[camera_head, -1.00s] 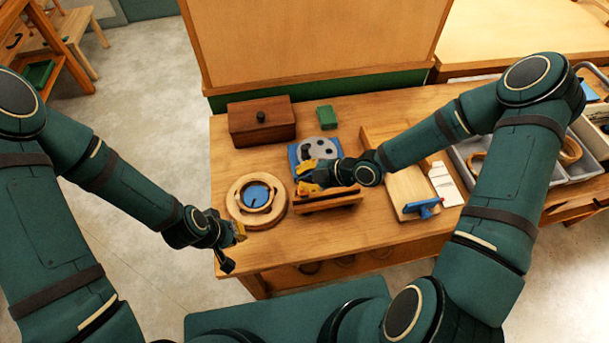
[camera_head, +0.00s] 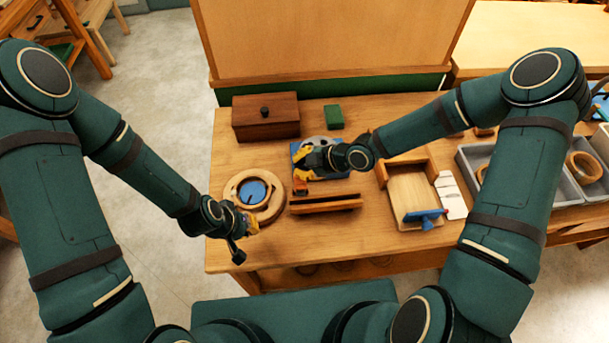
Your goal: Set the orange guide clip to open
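A blue base with a grey disc (camera_head: 320,142) sits near the middle of the bench. A small orange piece (camera_head: 300,187), which looks like the guide clip, shows at its front left edge; its setting is too small to tell. My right gripper (camera_head: 302,163) is over the left side of the blue base, its yellow-tipped fingers apart, close to the orange piece; I cannot tell whether they touch. The gripper and wrist hide much of the base. My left gripper (camera_head: 246,238) is at the bench's front left edge, its fingers apart and empty.
A round wooden ring with a blue centre (camera_head: 253,190) lies beside my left gripper. A slotted wooden bar (camera_head: 326,204) lies in front of the base. A dark wooden box (camera_head: 265,118) and green block (camera_head: 334,117) stand behind. A wooden fixture with blue handle (camera_head: 411,196) and grey trays (camera_head: 565,190) are right.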

